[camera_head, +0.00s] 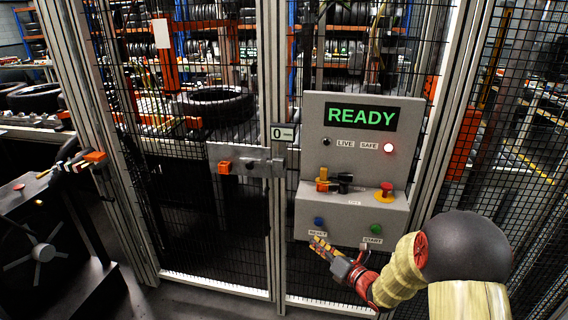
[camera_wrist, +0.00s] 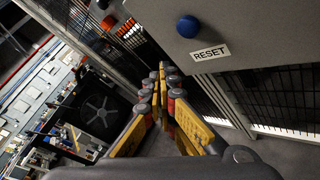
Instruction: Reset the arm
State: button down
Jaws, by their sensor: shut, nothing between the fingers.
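My gripper (camera_head: 318,243) is shut and empty, just below the lower left of the grey control box (camera_head: 345,140). In the wrist view my gripper (camera_wrist: 160,72) points forward with its fingertips together, apart from the box. The blue button (camera_head: 319,221) sits above a RESET label; it also shows in the wrist view (camera_wrist: 188,26), up and right of the fingertips. The box's display (camera_head: 360,116) reads READY in green. The lamp (camera_head: 388,148) by the SAFE label is lit, and the one by LIVE is dark. My arm comes in from the lower right.
A green button (camera_head: 376,228) with a START label and a red button (camera_head: 386,187) are on the box. A mesh fence (camera_head: 225,215) with a latch (camera_head: 245,168) stands behind. A dark machine (camera_head: 45,255) is at left. Tyres (camera_head: 215,103) lie beyond the fence.

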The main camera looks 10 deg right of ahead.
jog(key=s+d+f+m+g+h, duration=0.2)
jog(key=d+f+m+h, duration=0.15)
jog(key=f+m, duration=0.25)
jog(key=s+d+f+m+g+h, duration=0.2)
jog(key=d+f+m+g, duration=0.1)
jog(key=d+f+m, duration=0.25)
jog(key=s+d+r+m+g+h, duration=0.2)
jog(key=s+d+m+g+h, duration=0.15)
jog(key=s+m, duration=0.6)
jog(key=s+a+r+m+g+p, duration=0.1)
jog(key=s+a+r+m+g, duration=0.15)
jog(key=s+r+m, duration=0.55)
jog(key=s+a+r+m+g+p, duration=0.1)
jog(key=s+a+r+m, duration=0.25)
jog(key=s+r, duration=0.45)
jog(key=s+a+r+t, duration=0.1)
jog(key=s+a+r, duration=0.2)
jog(key=r, duration=0.3)
jog(key=s+a+r+m+t+y+p, duration=0.1)
jog(key=s+a+r+t, duration=0.1)
jog(key=s+r, duration=0.4)
jog(key=shift+a+r+y, duration=0.3)
jog(key=shift+a, duration=0.3)
